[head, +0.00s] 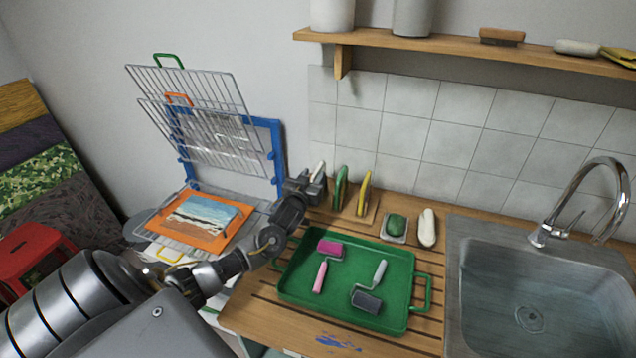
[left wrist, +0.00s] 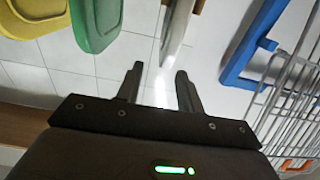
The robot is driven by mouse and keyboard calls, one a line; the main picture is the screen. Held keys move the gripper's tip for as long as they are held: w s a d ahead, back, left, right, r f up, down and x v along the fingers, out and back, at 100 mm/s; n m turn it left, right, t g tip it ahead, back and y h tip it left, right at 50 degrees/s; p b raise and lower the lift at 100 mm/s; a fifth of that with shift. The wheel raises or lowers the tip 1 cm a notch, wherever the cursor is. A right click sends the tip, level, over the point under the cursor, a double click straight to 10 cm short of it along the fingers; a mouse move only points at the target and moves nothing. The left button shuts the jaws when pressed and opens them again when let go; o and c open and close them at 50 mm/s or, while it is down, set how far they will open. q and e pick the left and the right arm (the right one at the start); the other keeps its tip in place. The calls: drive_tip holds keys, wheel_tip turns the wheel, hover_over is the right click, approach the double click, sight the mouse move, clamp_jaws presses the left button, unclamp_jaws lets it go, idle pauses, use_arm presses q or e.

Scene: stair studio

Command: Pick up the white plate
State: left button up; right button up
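The white plate (head: 318,169) stands on edge at the left end of a row of upright plates at the wall, partly hidden by my left gripper in the head view. In the left wrist view the white plate (left wrist: 177,28) shows nearly edge-on, just beyond the fingertips and closer to the right-hand finger. My left gripper (head: 316,184) is close in front of it. In the left wrist view the gripper (left wrist: 159,72) is open, with a gap between its fingers and nothing clearly held. Whether a finger touches the plate cannot be told. My right gripper is not in view.
A green plate (head: 340,186) and a yellow plate (head: 363,193) stand just right. A wire drying rack (head: 205,110) with a blue frame (head: 277,150) is close on the left. A green tray (head: 410,290) with rollers lies in front; the sink (head: 455,290) is right.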

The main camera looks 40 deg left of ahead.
sight(315, 173)
use_arm(q)
drive_tip(key=x, duration=0.1)
drive_tip(key=p+x, duration=0.1)
drive_tip(key=x, duration=0.2)
drive_tip(key=shift+w+a+f, duration=0.25)
drive_tip(key=shift+w+f, duration=0.1)
drive_tip(key=shift+f, duration=0.05)
clamp_jaws()
